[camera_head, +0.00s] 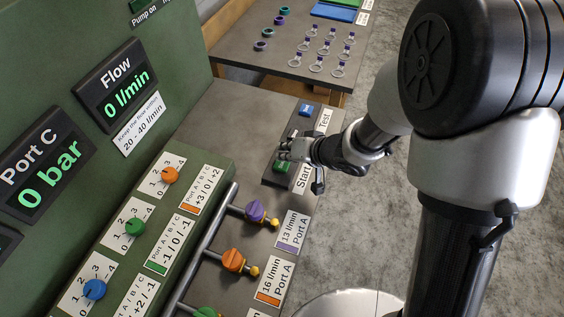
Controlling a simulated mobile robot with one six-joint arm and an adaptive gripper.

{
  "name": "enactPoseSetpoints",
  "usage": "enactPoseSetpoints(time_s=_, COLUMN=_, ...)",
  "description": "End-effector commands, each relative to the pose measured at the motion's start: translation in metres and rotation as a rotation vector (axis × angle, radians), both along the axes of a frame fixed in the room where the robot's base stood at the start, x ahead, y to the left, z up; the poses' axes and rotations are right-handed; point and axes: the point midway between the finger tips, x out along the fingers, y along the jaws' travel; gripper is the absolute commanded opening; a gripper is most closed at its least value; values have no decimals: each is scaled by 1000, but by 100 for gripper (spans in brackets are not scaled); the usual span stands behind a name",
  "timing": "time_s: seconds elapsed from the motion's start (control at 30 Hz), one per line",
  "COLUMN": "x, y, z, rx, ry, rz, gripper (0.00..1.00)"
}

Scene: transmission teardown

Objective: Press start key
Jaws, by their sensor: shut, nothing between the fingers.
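The green start key (281,167) sits on a dark button box at the right side of the test bench, with a "Start" label (302,178) beside it. My gripper (283,152) is shut and empty, with its fingertips over or just beside the start key. I cannot tell whether the fingertips touch the key. A blue key (306,110) is on the same box farther back, beside a "Test" label (324,121).
Orange, green and blue knobs (134,227) are on a panel at left. Purple and orange valves (233,260) stand on a pipe in front. Displays read flow 0 l/min (119,92) and Port C 0 bar (45,175). A table (232,46) with rings stands behind.

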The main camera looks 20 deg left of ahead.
Motion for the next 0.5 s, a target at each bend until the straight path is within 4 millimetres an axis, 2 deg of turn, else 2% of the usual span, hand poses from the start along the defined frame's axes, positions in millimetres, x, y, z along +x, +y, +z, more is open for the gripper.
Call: enactPoseSetpoints(time_s=0.5, x=0, y=0, z=-8, rx=1, ry=1, rz=-1, gripper=0)
